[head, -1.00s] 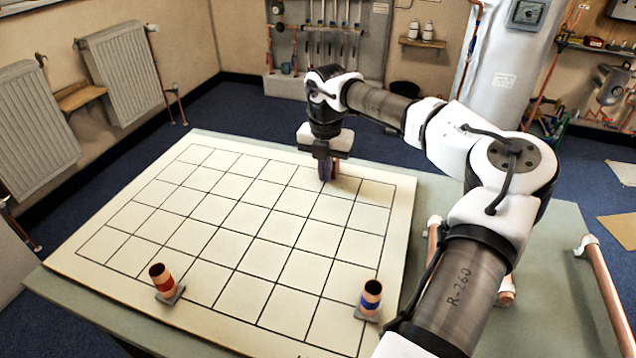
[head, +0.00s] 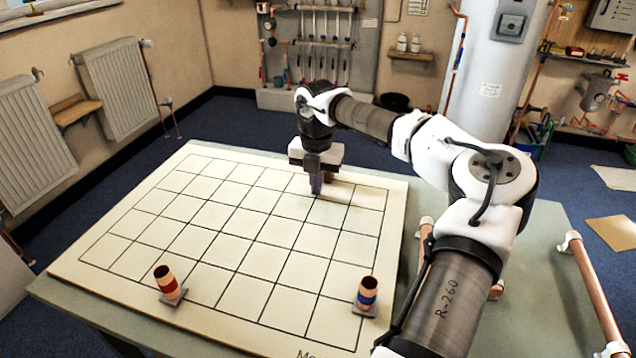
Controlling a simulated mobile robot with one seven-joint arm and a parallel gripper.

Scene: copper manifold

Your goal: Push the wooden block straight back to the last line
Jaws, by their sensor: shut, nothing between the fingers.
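My gripper (head: 316,187) points down over the far part of the gridded board (head: 396,215), right of the middle. A reddish-brown piece, apparently the wooden block (head: 329,176), shows just behind and to the right of the fingers. Most of it is hidden by the fingers and gripper body. It is close to the grid's last line at the back. I cannot tell whether the fingers touch it or whether it reaches that line.
The grid between is clear. Copper pipes (head: 590,285) lie right of the board.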

